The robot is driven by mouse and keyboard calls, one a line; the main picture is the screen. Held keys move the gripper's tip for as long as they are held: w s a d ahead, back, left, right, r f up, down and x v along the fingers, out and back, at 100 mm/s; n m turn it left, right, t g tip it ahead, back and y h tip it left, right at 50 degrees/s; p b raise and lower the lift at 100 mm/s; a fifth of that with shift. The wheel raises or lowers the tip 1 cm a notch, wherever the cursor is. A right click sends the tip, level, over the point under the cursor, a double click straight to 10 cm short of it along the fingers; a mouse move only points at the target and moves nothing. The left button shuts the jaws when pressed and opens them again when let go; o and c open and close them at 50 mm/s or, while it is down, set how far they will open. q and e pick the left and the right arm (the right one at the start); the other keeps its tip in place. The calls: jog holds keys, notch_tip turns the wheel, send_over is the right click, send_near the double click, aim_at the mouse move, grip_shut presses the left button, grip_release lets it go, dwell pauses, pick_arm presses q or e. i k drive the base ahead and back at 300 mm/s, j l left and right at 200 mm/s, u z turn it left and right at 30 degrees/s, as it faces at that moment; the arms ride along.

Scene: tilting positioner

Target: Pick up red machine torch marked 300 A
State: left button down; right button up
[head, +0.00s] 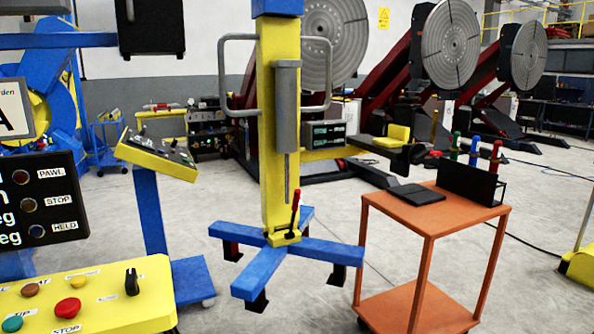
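A red torch handle (496,156) stands upright at the right end of a black rack (468,184) on the orange cart (387,207). A blue handle (474,150) and a green handle (455,145) stand to its left in the same row. The rack's front panel hides their lower parts. No 300 A marking is legible on the red one. Neither of my grippers shows in the head view, so nothing is seen touching the torches.
A flat black pad (416,194) lies on the cart left of the rack. A yellow column (280,130) on blue feet (258,270) stands left of the cart. A yellow button panel (95,297) fills the lower left. Floor between column and cart is narrow.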

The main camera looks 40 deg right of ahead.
aim_at(495, 161)
jog(key=l, duration=0.75)
jog(key=l+z, duration=0.1)
jog(key=l, duration=1.35)
jog(key=l+z, duration=0.1)
jog(key=l, duration=1.4)
jog(key=i+l+z, duration=0.1)
jog(key=l, duration=0.6)
jog(key=l+z, duration=0.1)
jog(key=l, duration=0.65)
jog(key=i+l, duration=0.15)
jog(key=l, duration=0.6)
jog(key=i+l, duration=0.1)
jog(key=l, duration=0.25)
jog(key=i+l, duration=0.1)
jog(key=l, duration=0.2)
jog(key=i+l, duration=0.1)
jog(key=l, duration=0.25)
jog(key=i+l+z, duration=0.1)
jog(key=l, duration=0.25)
